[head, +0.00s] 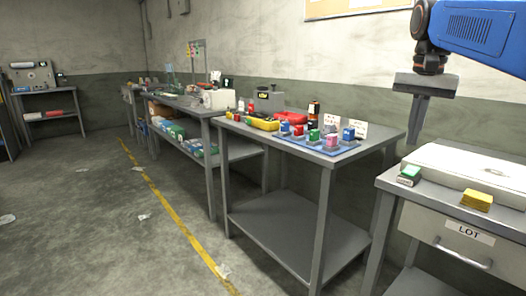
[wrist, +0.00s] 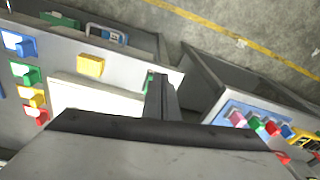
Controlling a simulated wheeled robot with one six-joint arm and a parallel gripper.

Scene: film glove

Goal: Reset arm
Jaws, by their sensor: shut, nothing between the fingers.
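My gripper (head: 419,119) hangs from the blue arm at the upper right of the head view. It points down, with its fingers shut together and empty. It is in the air near the gap between the middle table (head: 292,232) and the drawer bench (head: 390,212). Nothing touches the gripper in either view.
The drawer bench carries a green box (head: 409,175) and a yellow box (head: 476,200). The middle table holds a blue mat (head: 345,151) with several coloured blocks, plus a yellow tray (head: 263,123). Floor left of the yellow line (head: 165,201) is mostly clear, with paper scraps.

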